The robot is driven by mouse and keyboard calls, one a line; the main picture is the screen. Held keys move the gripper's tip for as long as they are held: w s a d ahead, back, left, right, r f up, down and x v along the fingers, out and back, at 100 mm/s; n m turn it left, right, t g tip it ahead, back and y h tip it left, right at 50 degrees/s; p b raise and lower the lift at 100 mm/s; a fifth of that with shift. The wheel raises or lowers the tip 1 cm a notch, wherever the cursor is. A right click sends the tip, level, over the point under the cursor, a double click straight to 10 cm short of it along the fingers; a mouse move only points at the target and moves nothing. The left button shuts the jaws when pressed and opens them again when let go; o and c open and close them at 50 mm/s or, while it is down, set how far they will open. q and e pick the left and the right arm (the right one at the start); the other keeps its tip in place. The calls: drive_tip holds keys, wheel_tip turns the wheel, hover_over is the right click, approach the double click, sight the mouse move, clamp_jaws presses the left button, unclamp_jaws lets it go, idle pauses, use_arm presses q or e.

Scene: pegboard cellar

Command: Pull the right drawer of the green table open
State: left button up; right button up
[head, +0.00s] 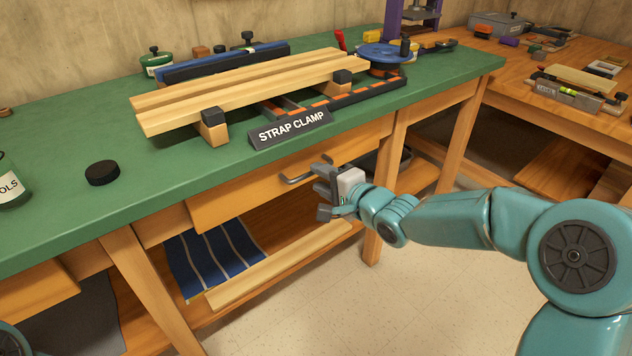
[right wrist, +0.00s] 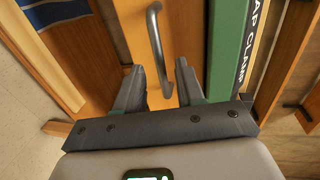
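The green table (head: 60,130) runs across the head view. Its right drawer (head: 235,200) has a plain wooden front and looks shut or nearly so. A grey bar handle (head: 291,181) is on that front, partly hidden by my right gripper. My right gripper (head: 320,190) is in front of the drawer, at the handle, with its fingers apart. In the right wrist view the handle (right wrist: 156,40) runs down into the gap between the two open fingers (right wrist: 160,86). I see no finger closed on it. My left gripper is out of view.
A strap clamp sign (head: 290,127) stands at the tabletop's front edge, by long wooden boards (head: 240,90). Below the drawer, a shelf holds a blue striped cloth (head: 215,258) and a plank (head: 280,265). The floor (head: 400,300) in front is clear.

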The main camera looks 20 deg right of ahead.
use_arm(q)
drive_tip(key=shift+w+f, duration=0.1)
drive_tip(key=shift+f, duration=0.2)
use_arm(e)
drive_tip(key=x, duration=0.2)
drive_tip(key=shift+w, duration=0.3)
clamp_jaws()
drive_tip(key=shift+s, duration=0.15)
